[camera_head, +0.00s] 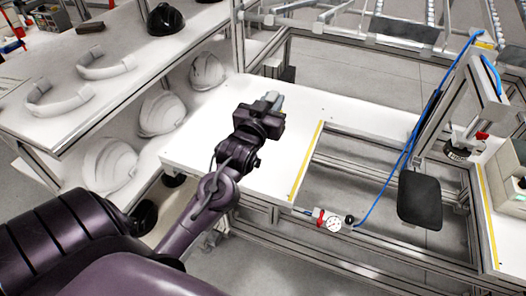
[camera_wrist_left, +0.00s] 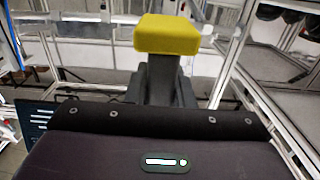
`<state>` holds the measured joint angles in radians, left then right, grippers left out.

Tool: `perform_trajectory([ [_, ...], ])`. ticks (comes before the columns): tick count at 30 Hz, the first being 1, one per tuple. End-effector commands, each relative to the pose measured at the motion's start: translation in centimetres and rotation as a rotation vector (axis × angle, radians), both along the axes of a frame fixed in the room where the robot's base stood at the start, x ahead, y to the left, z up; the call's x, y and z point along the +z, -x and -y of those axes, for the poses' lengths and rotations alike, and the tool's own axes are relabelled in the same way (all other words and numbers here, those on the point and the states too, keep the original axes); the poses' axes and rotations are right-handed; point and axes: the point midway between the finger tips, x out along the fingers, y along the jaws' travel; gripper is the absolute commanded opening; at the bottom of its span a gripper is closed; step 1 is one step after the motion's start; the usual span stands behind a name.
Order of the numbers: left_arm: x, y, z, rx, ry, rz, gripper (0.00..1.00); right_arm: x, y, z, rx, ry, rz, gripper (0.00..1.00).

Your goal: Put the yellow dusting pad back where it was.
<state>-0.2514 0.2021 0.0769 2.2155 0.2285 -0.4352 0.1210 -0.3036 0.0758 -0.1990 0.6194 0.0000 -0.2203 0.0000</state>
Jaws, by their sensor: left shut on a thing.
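The yellow dusting pad (camera_wrist_left: 167,35) shows in the left wrist view, at the tip of my left gripper (camera_wrist_left: 165,62). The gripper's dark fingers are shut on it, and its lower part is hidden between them. In the head view my left gripper (camera_head: 272,100) is over the white bench top (camera_head: 200,150), with a grey piece at its tip. No yellow of the pad shows there. I cannot tell from the head view whether the pad touches the bench. My right gripper is in neither view.
White helmet shells (camera_head: 161,113) stand on a lower shelf at left. Above them a white table (camera_head: 50,70) holds white curved pieces (camera_head: 60,97) and a black helmet (camera_head: 165,19).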

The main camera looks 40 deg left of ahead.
Motion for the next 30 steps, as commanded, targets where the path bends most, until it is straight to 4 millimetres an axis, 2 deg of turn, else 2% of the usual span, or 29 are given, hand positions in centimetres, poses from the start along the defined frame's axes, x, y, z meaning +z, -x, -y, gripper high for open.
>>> perform_trajectory([
  [1, -1.4, 0.1, 0.0, 0.000, 0.001, -0.010, 0.00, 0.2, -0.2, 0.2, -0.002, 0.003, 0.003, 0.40],
  [9, -8.7, 0.0, 0.0, 0.000, 0.001, -0.008, 0.00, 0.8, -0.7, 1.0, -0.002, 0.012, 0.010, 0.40],
  [15, -13.2, 0.0, 0.1, 0.000, 0.001, -0.005, 0.00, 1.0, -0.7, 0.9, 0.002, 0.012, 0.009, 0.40],
  [30, -18.6, 0.0, 0.1, -0.001, 0.000, -0.001, 0.00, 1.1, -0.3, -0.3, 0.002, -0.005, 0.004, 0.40],
])
